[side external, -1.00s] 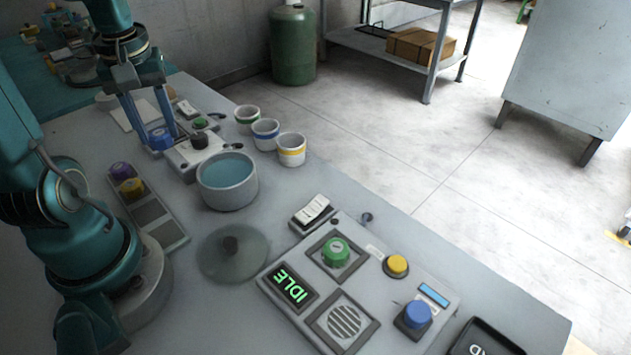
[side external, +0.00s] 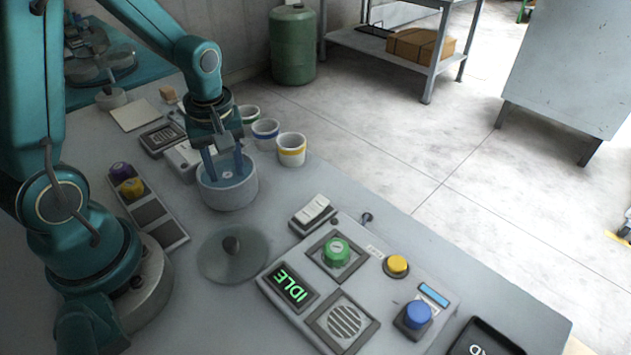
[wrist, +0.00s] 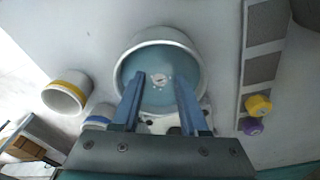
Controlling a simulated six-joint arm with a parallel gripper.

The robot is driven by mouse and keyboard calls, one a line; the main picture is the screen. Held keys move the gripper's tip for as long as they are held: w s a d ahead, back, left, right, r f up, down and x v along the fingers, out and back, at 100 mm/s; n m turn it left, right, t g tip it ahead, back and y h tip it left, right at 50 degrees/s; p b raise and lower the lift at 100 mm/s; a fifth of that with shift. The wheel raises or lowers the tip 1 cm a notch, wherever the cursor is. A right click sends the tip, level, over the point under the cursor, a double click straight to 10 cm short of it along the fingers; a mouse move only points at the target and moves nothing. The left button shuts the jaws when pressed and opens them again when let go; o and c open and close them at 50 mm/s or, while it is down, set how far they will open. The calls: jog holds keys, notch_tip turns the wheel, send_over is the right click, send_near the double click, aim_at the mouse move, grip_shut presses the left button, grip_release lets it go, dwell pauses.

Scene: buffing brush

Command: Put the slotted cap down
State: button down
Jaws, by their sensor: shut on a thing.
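My gripper (side external: 226,177) is over the round grey pot (side external: 228,199) with teal content, fingers pointing down into its mouth. It is shut on the slotted cap (wrist: 159,79), a small piece with a pale marked top between the fingertips. The cap's edges blend into the teal behind it. The cap also shows faintly between the fingers in the side view (side external: 227,174). In the wrist view the pot's rim (wrist: 197,57) rings the fingertips. I cannot tell how far the cap is above the pot's content.
Cups with green, blue and yellow (side external: 292,150) bands stand just right of the pot. A tray (side external: 171,232) with purple and yellow caps lies left. A clear round lid (side external: 232,254) with a dark knob lies in front. The control panel (side external: 376,285) reads IDLE.

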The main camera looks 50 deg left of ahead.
aim_at(229, 181)
jog(key=shift+f, duration=0.25)
jog(key=shift+f, duration=0.1)
jog(key=shift+c, duration=2.1)
grip_release()
notch_tip(229, 181, up, 12)
jog(key=d, duration=0.1)
jog(key=s+d+r+m+t+h, duration=0.1)
jog(key=s+d+m+t, duration=0.4)
jog(key=m, duration=0.8)
jog(key=shift+s+d+r, duration=0.5)
jog(key=shift+s+d, duration=0.6)
jog(key=shift+d, duration=0.85)
